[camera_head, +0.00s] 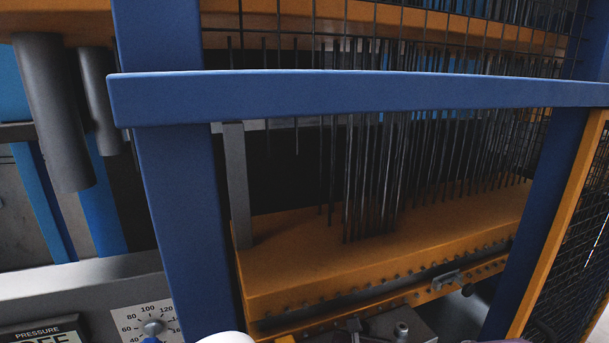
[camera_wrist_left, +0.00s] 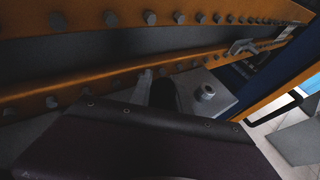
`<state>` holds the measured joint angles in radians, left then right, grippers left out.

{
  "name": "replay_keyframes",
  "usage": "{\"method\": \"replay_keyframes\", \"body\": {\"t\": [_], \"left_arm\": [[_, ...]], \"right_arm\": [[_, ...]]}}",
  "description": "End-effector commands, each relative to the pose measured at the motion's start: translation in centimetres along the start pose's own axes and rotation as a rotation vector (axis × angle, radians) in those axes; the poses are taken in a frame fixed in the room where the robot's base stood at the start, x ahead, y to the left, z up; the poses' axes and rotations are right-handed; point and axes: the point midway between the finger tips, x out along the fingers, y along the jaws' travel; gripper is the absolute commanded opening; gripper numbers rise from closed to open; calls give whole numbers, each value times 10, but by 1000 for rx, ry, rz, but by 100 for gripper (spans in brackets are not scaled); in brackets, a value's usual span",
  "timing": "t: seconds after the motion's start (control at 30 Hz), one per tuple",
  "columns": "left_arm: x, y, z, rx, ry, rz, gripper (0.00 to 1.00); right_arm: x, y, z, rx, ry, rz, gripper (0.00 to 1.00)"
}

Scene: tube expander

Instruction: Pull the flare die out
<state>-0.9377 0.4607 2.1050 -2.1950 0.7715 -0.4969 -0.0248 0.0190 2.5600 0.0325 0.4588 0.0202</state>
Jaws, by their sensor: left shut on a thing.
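The flare die appears to be the dark grey block with a round metal boss (camera_head: 401,331) at the bottom middle of the head view, below the orange press bed. In the left wrist view the block (camera_wrist_left: 222,100) lies just right of my fingers, with its boss on top. My left gripper (camera_head: 354,328) is at the block's left end in the head view, mostly cut off by the frame edge. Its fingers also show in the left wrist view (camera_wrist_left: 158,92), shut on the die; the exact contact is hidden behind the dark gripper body. My right gripper is not in view.
A blue frame bar (camera_head: 360,94) crosses in front of the machine, with blue posts at both sides. Many thin rods stand over the orange bed (camera_head: 300,265). A small metal handle (camera_head: 446,280) sits on the bolted orange rail. A pressure dial (camera_head: 152,326) is at lower left.

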Motion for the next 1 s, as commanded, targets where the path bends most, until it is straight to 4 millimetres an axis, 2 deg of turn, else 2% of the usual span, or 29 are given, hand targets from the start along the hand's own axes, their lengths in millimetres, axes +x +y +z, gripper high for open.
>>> {"method": "replay_keyframes", "body": {"t": [0.03, 0.2, 1.0], "left_arm": [[0, 0, -7, 4, 16, -1, 0], [0, 0, -6, 4, 15, -1, 0], [-5, -1, 10, 1, 5, -2, 0]], "right_arm": [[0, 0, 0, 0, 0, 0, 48], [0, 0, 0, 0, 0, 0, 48], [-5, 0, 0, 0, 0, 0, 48]]}}
